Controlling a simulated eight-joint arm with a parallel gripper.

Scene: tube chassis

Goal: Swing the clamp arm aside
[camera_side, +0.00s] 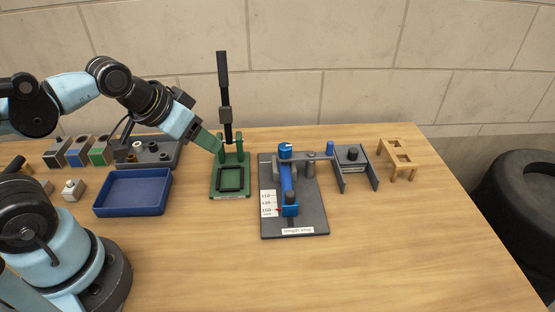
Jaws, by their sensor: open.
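The length stop fixture (317,215) is a dark grey plate with a white scale and a "length stop" label, standing on the table. A grey bar that looks like the clamp arm (308,156) reaches right from under a round blue knob (285,147). An upright blue handle (330,148) stands at its right end. A blue tube-like part (287,177) runs along the plate toward a blue block (290,210) with a dark knob. My gripper (211,143) is open, left of the fixture and apart from it. It is beside the green press, and its tips are hard to make out.
The green press (231,192) with a tall black lever (223,75) stands between my gripper and the fixture. A blue tray (133,208) lies left. A grey bracket (355,168) and a wooden stand (401,160) are right. The front table is clear.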

